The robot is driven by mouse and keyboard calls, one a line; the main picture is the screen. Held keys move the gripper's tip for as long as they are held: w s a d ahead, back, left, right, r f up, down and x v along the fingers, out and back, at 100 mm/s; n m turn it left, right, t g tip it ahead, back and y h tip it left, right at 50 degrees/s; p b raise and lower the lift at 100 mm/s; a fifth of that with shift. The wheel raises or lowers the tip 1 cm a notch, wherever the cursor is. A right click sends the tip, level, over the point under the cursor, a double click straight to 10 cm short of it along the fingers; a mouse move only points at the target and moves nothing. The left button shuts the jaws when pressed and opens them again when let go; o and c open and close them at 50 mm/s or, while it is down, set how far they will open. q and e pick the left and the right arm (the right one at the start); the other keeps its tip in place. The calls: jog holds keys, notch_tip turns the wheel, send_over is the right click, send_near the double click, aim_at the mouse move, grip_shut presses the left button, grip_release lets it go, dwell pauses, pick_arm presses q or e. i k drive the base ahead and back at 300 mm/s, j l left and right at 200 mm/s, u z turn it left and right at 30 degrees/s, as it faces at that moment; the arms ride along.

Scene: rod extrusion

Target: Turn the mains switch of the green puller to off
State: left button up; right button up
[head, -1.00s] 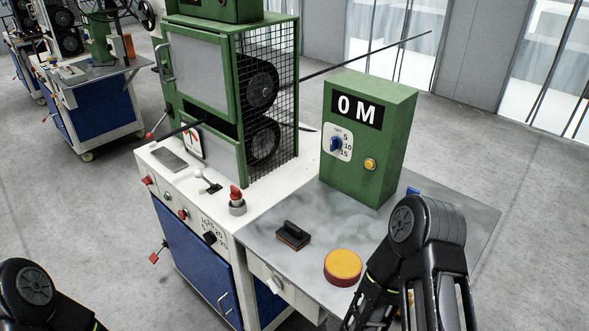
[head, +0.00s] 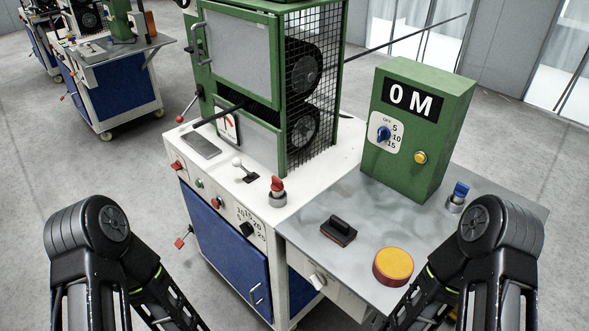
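The green puller (head: 237,65) stands on a white-topped cabinet with a blue door, its two dark rollers behind mesh. Its controls include a red-handled switch on a grey collar (head: 277,190) at the near corner of the top, a toggle lever (head: 245,171), and a red knob (head: 177,166) on the front edge. A red handle (head: 183,238) sticks out lower at the left side. No legible label tells which is the mains switch. Both my arms reach in from the bottom, but the grippers are below the picture edge. Neither arm touches the puller.
A grey side table (head: 375,225) holds a green length counter (head: 420,125) reading 0 M, a blue-handled switch (head: 458,195), a yellow-topped red button (head: 393,266) and a black-handled block (head: 338,230). A rod runs through the puller. Floor is free at left.

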aim_at(177, 167)
jog(key=i+j, duration=0.15)
jog(key=j, duration=0.25)
jog(key=i+j+z, duration=0.1)
jog(key=j, duration=0.3)
jog(key=i+j, duration=0.2)
jog(key=j, duration=0.2)
jog(key=i+j, duration=0.15)
jog(key=j, duration=0.25)
jog(key=i+j+z, duration=0.1)
jog(key=j, duration=0.3)
jog(key=i+j, duration=0.15)
jog(key=j, duration=0.25)
jog(key=i+j+z, duration=0.1)
jog(key=j, duration=0.3)
